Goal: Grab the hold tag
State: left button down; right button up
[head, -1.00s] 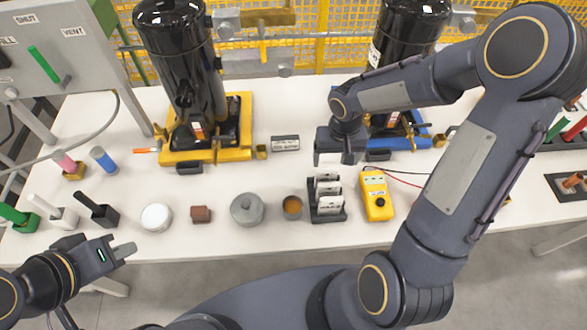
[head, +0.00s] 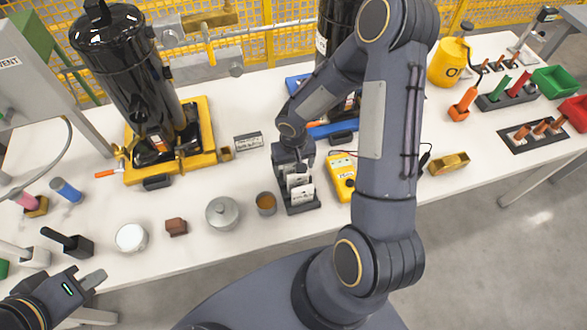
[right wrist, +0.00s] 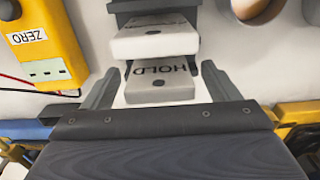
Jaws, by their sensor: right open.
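The hold tag (right wrist: 160,82) is a white block lettered HOLD in the right wrist view. It stands in a dark tag rack (head: 306,208) with other white tags. My right gripper (right wrist: 160,70) is open, with one finger on each side of the hold tag and visible gaps between. In the head view my right gripper (head: 294,168) is over the far end of the rack and partly hides the tags. My left gripper (head: 88,274) is at the lower left, off the table's front edge, apart from the tags; its jaw opening is unclear.
A yellow meter (head: 341,178) stands just right of the rack. An amber-filled cup (head: 266,203) and a grey lidded pot (head: 222,213) are to its left. A black compressor on a blue base (head: 330,130) is behind.

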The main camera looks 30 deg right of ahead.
jog(key=shift+c, duration=0.4)
jog(key=c, duration=1)
jog(key=shift+r, duration=0.1)
